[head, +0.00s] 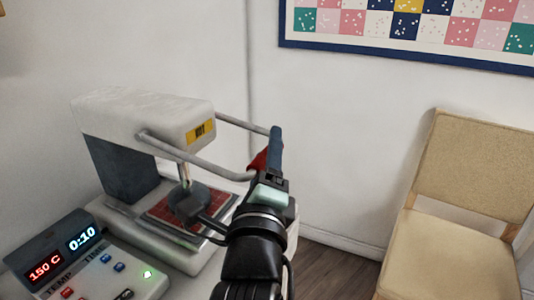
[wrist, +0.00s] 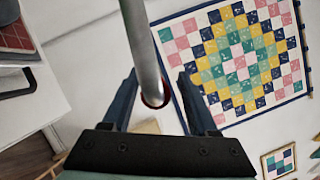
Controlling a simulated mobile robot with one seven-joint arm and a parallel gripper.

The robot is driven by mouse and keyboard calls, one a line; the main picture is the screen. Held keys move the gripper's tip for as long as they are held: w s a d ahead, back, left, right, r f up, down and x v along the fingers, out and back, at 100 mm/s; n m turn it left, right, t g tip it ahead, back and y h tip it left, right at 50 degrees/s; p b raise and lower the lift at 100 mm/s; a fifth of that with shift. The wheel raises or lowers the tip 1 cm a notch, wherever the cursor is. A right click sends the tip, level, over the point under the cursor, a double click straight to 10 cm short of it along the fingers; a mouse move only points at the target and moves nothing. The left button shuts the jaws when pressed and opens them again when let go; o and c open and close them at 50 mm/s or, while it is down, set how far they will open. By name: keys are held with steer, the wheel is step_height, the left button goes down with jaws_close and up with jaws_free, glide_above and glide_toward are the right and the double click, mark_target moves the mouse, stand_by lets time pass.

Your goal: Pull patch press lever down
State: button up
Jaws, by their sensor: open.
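The patch press (head: 110,117) stands on the left in the head view, with a pale upper body and a yellow label. Its lever (head: 200,158) is a grey tube frame reaching toward the right, with a red grip (head: 258,160) partly hidden behind my gripper. My gripper (head: 274,133) is at the lever's outer end, its blue fingers pointing up. In the wrist view, my gripper (wrist: 157,76) is open, and the lever tube (wrist: 142,45) runs between its fingers, ending in a red rim. Contact cannot be told.
A red patterned patch (head: 160,210) lies on the press base under the round dark pad (head: 188,203). A control box (head: 90,262) reads 150 C and 0:10, with a green light. A beige chair (head: 460,190) stands at right. A quilt (wrist: 235,60) hangs on the wall.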

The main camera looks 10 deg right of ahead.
steer(key=shift+s, duration=0.1)
steer(key=p+v, duration=0.1)
steer(key=v, duration=1.1)
steer(key=shift+s+p, duration=0.3)
steer(key=shift+s, duration=0.15)
steer(key=s+a+r+n+t+y+p, duration=0.1)
steer(key=r+n+p, duration=0.6)
steer(key=r, duration=0.9)
steer(key=s+a+r+n+t+y+p, duration=0.1)
steer(key=r+n+t+p, duration=0.3)
steer(key=r, duration=1.3)
steer(key=s+a+r+n+t+y+p, duration=0.1)
steer(key=a+r+n+t+y+p, duration=0.2)
steer(key=r+n+p, duration=0.7)
step_height(320, 180, up, 7)
steer(key=n, duration=0.5)
steer(key=shift+r+y+p, duration=0.2)
steer(key=shift+y+p, duration=0.1)
